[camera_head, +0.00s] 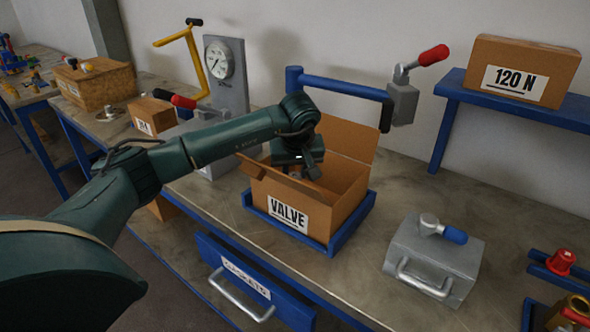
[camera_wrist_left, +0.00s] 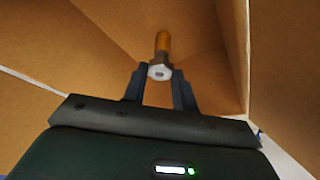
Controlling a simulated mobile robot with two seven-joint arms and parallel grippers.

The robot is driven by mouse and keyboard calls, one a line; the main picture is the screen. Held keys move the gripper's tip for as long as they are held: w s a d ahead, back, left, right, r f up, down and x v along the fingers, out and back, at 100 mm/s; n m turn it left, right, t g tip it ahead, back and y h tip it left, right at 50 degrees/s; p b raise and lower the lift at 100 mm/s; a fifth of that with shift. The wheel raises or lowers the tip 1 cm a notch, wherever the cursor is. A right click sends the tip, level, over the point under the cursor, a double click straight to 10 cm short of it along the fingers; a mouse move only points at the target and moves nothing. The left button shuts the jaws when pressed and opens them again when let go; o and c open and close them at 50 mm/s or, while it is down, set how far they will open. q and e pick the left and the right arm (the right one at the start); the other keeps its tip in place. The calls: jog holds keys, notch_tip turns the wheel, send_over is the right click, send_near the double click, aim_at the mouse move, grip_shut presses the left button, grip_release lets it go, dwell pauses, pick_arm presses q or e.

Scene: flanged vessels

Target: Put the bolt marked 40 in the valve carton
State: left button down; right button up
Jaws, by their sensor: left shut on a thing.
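The open cardboard carton labelled VALVE (camera_head: 332,212) sits in a blue tray frame on the bench, its flaps spread. My left gripper (camera_head: 302,172) reaches down into the carton's opening. In the left wrist view my left gripper (camera_wrist_left: 160,78) is shut on a bolt with a silver hex head (camera_wrist_left: 160,71) and a brass-coloured shank (camera_wrist_left: 162,42). The carton's brown walls surround the bolt there. A small dark mark shows on the head, too small to read. In the head view the bolt is mostly hidden by the gripper. My right gripper is not in view.
A blue tubular handle (camera_head: 335,87) stands behind the carton. A gauge panel (camera_head: 226,85) stands to its left and a grey metal block with a handle (camera_head: 433,257) to its right. A box labelled 120 N (camera_head: 555,72) sits on a blue shelf. Bench between carton and block is clear.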

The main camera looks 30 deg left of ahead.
pick_arm(q)
jog(key=c, duration=1)
grip_release()
jog(key=shift+c, duration=0.2)
